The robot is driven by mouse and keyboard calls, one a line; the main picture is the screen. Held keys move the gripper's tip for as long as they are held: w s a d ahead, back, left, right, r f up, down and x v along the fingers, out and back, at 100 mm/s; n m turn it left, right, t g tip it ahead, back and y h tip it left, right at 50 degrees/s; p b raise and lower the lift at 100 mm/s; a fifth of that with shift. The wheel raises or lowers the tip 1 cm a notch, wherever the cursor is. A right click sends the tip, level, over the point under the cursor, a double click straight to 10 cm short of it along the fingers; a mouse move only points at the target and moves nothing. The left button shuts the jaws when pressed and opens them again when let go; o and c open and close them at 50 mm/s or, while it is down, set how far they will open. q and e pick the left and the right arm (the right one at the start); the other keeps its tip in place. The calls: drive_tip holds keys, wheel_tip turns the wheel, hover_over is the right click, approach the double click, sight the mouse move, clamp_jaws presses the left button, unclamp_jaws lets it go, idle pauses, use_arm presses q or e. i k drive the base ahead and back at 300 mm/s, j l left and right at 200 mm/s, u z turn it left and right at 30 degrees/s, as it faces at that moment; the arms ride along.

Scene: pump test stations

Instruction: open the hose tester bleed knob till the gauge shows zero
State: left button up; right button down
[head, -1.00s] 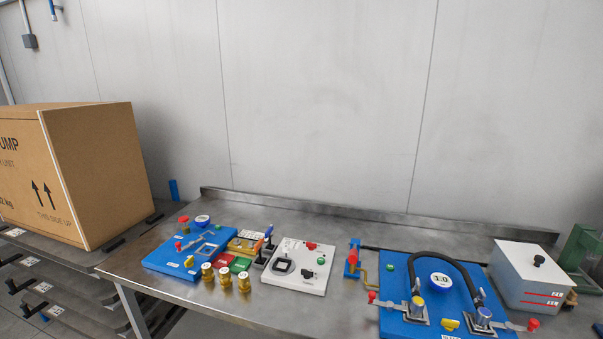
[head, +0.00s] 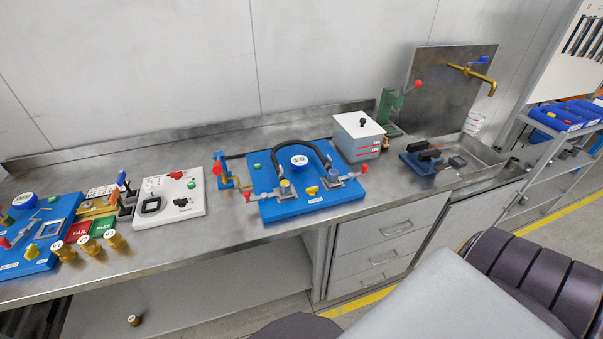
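The hose tester is a blue board (head: 285,209) in the middle of the steel bench. A black hose (head: 297,145) arches over it between two clamped fittings. Its round gauge (head: 299,160) has a blue rim and a white face; the reading looks like 1.0, though it is small. A yellow knob (head: 311,191) sits near the board's front edge, between the fittings; I cannot tell for sure that it is the bleed knob. A green button (head: 257,167) is at the back left of the board. Neither of my grippers is in view.
A white tester (head: 168,212) and brass pieces (head: 89,244) stand left on the bench. A grey box (head: 358,137) stands just right of the hose tester, before a sink (head: 470,155). My own body fills the lower right. A brass piece (head: 134,320) lies low, below the bench top.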

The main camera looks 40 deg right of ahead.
sight(312, 191)
drive_tip(key=z, duration=1.5)
